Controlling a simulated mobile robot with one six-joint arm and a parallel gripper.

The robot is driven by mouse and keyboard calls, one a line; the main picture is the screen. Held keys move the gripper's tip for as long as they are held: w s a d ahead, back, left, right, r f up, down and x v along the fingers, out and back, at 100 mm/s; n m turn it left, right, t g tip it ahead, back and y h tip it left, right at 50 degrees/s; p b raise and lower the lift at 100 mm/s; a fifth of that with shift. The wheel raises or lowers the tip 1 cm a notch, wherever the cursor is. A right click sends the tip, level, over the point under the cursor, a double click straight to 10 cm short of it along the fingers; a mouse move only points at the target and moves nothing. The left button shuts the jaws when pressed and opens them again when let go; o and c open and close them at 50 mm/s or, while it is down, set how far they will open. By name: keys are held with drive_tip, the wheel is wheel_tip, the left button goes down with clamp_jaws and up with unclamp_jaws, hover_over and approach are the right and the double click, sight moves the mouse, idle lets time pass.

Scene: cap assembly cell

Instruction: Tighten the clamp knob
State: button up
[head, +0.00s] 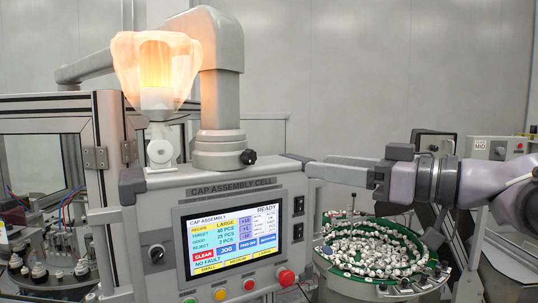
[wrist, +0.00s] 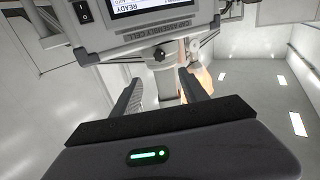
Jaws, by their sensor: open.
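The clamp knob (head: 248,157) is a small black lobed knob. It sticks out to the right from the grey collar (head: 218,150) at the foot of the thick grey support arm, on top of the control panel. In the wrist view the knob (wrist: 159,54) shows ahead, roughly between the two finger tips in the picture. My gripper (head: 312,166) is to the right of the knob in the head view, apart from it, with its fingers pointing left. In the wrist view my gripper (wrist: 160,78) is open, with nothing between its fingers.
The control panel (head: 183,193) with its lit screen (head: 230,241) stands below the knob. A glowing lamp (head: 157,65) stands left of the support arm. A round feeder bowl (head: 325,258) full of small parts lies below my arm. A grey box (head: 494,148) stands at right.

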sight(253, 156)
drive_tip(key=p+x, duration=0.4)
drive_tip(key=x, duration=1.1)
drive_tip(key=shift+w+a, duration=0.15)
drive_tip(key=shift+w, duration=0.1)
drive_tip(key=shift+c, duration=0.2)
